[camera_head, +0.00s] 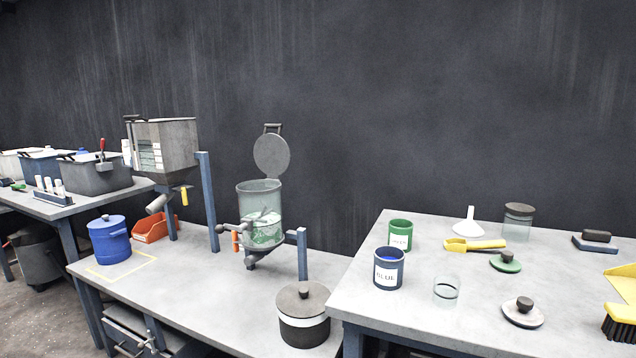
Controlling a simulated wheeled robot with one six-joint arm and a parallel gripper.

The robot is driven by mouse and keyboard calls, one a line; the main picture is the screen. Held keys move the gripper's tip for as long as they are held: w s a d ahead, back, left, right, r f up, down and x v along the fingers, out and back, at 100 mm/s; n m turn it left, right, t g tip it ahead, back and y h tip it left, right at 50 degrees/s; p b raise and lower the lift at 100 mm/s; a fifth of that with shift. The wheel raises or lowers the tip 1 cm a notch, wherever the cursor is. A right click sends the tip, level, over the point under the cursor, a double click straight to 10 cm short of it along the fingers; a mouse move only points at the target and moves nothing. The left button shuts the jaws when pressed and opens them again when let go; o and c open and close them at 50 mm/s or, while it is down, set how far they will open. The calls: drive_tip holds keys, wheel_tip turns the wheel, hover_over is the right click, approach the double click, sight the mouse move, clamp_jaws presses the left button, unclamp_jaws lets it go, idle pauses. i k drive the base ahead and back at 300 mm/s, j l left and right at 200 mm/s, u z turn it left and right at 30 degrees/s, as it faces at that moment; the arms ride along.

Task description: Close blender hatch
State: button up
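The blender (260,224) is a clear cylindrical vessel on a blue bracket above the middle table. Its round grey hatch (271,156) stands open, raised upright at the back of the rim with a dark handle at its top. Pale green material and internal parts show through the vessel wall. An orange handle is on its lower left side. My gripper is not in view, so its state and its distance from the hatch cannot be seen.
A lidded pot (304,323) stands in front of the blender. A blue lidded container (109,239), an orange bin (155,227) and a hopper (165,146) are to the left. The right table (400,308) holds cups, jars, lids and a yellow scoop.

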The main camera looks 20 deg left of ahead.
sight(272, 154)
drive_tip(key=i+j, duration=0.2)
drive_tip(key=j, duration=0.2)
drive_tip(key=i+j, duration=0.25)
drive_tip(key=j, duration=0.2)
drive_tip(key=i+j, duration=0.2)
drive_tip(key=j, duration=0.2)
drive_tip(key=i+j, duration=0.25)
drive_tip(key=j, duration=0.2)
